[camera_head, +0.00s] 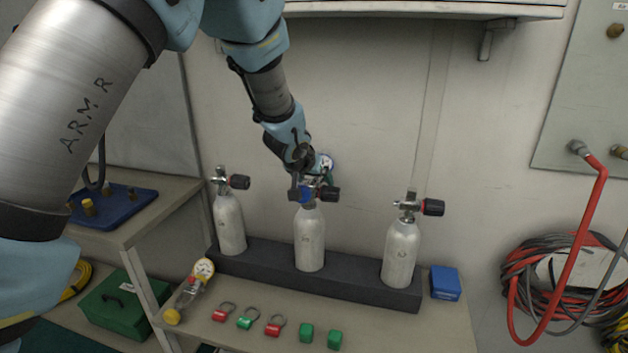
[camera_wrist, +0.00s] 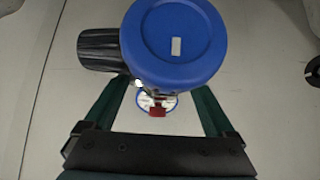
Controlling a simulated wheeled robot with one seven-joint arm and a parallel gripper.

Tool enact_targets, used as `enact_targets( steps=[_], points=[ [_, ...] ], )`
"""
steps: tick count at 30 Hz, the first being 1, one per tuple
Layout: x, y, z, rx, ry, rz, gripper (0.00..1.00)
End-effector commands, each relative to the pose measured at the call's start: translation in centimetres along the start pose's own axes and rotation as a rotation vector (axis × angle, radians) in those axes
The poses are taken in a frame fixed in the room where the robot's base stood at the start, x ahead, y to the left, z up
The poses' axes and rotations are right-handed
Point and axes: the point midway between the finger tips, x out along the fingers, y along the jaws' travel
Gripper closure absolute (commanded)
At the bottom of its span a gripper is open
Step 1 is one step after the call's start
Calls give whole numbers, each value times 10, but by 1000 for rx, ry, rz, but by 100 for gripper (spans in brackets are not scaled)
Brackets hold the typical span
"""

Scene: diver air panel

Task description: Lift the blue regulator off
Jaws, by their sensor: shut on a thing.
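The blue regulator (camera_head: 306,194) sits at the valve on top of the middle silver cylinder (camera_head: 309,240) in the head view. In the wrist view its round blue cap (camera_wrist: 174,42) fills the upper middle, with a black knob (camera_wrist: 98,50) to its left. My gripper (camera_head: 303,180) reaches down to it from above. In the wrist view my gripper (camera_wrist: 168,100) has its green fingers on either side, shut on the regulator. A small round gauge (camera_head: 326,163) shows beside the gripper. The exact finger contact is hidden behind the cap.
The left cylinder (camera_head: 229,222) and right cylinder (camera_head: 401,252) stand in the same dark rack (camera_head: 345,286). A blue box (camera_head: 445,283) sits at the right end. A shelf (camera_head: 400,10) hangs above.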

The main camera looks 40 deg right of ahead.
Motion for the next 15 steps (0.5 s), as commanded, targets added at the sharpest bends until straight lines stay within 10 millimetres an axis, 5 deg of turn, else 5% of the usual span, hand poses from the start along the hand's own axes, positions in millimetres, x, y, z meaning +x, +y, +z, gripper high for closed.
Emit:
enact_targets(
  steps=[9, 15],
  points=[
    [0, 0, 0, 0, 0, 0, 100],
    [-1, 0, -2, 0, 4, 1, 100]
  ],
)
